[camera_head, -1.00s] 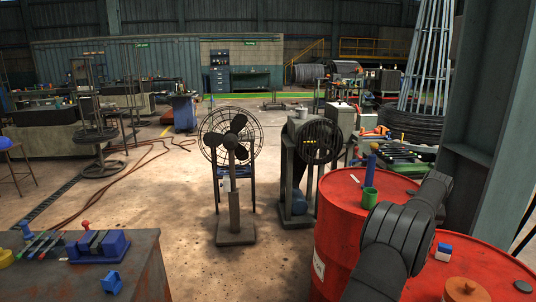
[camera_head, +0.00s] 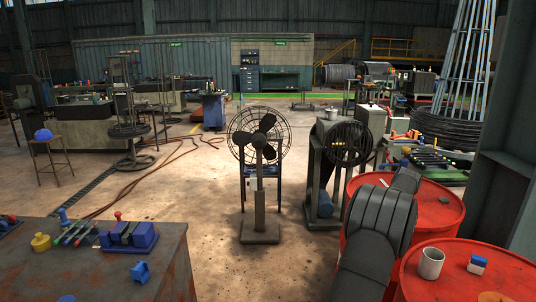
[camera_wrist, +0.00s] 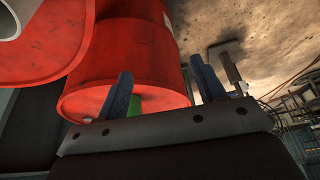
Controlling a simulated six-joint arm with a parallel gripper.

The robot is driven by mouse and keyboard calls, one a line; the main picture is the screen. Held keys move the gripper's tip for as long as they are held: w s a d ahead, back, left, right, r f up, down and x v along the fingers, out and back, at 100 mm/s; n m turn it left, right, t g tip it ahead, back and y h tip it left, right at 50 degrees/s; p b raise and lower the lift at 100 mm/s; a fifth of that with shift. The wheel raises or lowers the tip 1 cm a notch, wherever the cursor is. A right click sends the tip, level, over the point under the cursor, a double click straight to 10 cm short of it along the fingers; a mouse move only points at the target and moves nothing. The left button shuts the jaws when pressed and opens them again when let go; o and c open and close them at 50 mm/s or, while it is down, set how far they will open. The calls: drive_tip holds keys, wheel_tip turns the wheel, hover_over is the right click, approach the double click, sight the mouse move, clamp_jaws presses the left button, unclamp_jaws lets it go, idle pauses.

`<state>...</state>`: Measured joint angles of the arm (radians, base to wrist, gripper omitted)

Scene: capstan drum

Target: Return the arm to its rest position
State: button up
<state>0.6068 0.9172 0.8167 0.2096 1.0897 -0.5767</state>
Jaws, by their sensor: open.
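My gripper (camera_wrist: 161,65) shows in the wrist view as two blue-grey fingers standing well apart, with nothing held between them. A red drum (camera_wrist: 135,55) lies beyond the fingers. A small green patch (camera_wrist: 136,104) shows beside the left finger, mostly hidden; I cannot tell what it belongs to. In the head view my dark arm (camera_head: 378,230) rises at the lower right, in front of the far red drum (camera_head: 448,205). My gripper is hidden there behind the arm.
A near red drum (camera_head: 480,285) carries a white mug (camera_head: 431,263) and a blue-and-white block (camera_head: 477,265). A pedestal fan (camera_head: 258,150) and a caged machine (camera_head: 345,145) stand ahead. A workbench (camera_head: 165,265) is at lower left.

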drive_tip(key=w+a+n+y, duration=0.1)
drive_tip(key=w+a+n, duration=0.1)
drive_tip(key=a, duration=1)
drive_tip(key=shift+w+a+f+n, duration=0.3)
drive_tip(key=shift+w+n, duration=0.1)
drive_tip(key=shift+w, duration=0.35)
